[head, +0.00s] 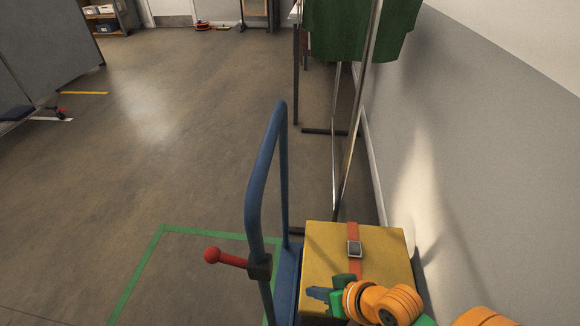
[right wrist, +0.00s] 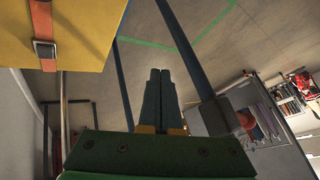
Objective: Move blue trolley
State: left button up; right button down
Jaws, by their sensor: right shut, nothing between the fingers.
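The blue trolley (head: 284,160) stands at the lower middle of the head view, its looped handle upright. A lever with a red knob (head: 212,255) sticks out to the left from a dark clamp on the handle. A yellow box (head: 325,240) with an orange strap and buckle rides on the trolley. My right gripper (head: 314,293) is over the box's near part, fingers pointing left toward the handle. In the right wrist view its fingers (right wrist: 160,75) are together and empty, between the blue handle bars (right wrist: 180,45). I cannot tell whether they touch the trolley. My left gripper is out of view.
Green tape (head: 135,275) marks an area on the floor left of the trolley. A clothes rack with a green garment (head: 355,30) stands ahead, close to the grey wall (head: 480,150) on the right. Open floor (head: 170,150) lies ahead left; grey panels (head: 50,45) stand at far left.

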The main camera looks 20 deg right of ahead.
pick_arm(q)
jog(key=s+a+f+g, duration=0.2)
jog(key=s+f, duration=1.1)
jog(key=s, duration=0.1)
pick_arm(e)
jog(key=w+d+r+m+t, duration=0.3)
jog(key=r+m, duration=0.1)
jog(key=r, duration=0.4)
jog(key=w+d+r+m+t+y, duration=0.1)
jog(key=w+d+r+m+t, duration=0.15)
jog(key=r+m+t, duration=0.4)
jog(key=w+d+r+m+t, duration=0.1)
jog(key=w+d+r+m, duration=0.15)
jog(key=r, duration=0.75)
jog(key=p, duration=0.8)
send_near(277, 132)
jog(key=w+d, duration=0.2)
jog(key=w, duration=0.1)
jog(key=a, duration=0.1)
jog(key=w+a+p, duration=0.1)
jog(key=a, duration=0.1)
jog(key=shift+f, duration=0.1)
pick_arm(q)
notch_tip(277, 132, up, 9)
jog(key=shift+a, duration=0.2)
pick_arm(e)
jog(key=shift+w+a+f, duration=0.15)
jog(key=shift+w+a, duration=0.1)
jog(key=shift+a, duration=0.25)
